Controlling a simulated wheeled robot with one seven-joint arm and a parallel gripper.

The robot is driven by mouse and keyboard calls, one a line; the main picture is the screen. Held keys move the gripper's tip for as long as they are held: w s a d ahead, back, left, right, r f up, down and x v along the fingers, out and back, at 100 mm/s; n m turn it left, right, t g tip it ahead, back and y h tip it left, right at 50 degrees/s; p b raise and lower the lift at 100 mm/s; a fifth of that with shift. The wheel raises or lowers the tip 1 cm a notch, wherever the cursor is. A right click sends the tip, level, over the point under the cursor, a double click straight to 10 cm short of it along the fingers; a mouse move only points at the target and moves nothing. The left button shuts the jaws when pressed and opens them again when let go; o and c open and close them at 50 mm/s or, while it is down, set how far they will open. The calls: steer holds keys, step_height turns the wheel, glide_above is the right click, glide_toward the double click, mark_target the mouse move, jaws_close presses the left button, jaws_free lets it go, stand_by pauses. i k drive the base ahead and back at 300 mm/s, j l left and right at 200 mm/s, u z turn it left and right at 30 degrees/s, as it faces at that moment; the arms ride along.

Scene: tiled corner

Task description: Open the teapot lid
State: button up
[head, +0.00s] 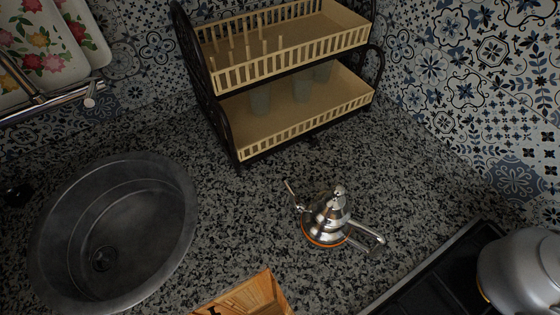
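A shiny silver teapot (324,222) stands upright on the speckled granite counter, right of the picture's middle. Its domed lid (338,198) with a small knob on top sits on the pot and looks closed. The spout points to the upper left and the handle (367,236) to the lower right. An orange-brown ring shows around its base. My gripper is not in view.
A round dark sink (112,232) is at the left. A two-tier rack (283,112) holding several cups stands behind the teapot. A stove edge with a grey kettle (522,270) is at the lower right, and a wooden object (248,297) at the bottom. Counter around the teapot is clear.

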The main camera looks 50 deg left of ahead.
mark_target(331, 208)
steer(key=u, duration=0.95)
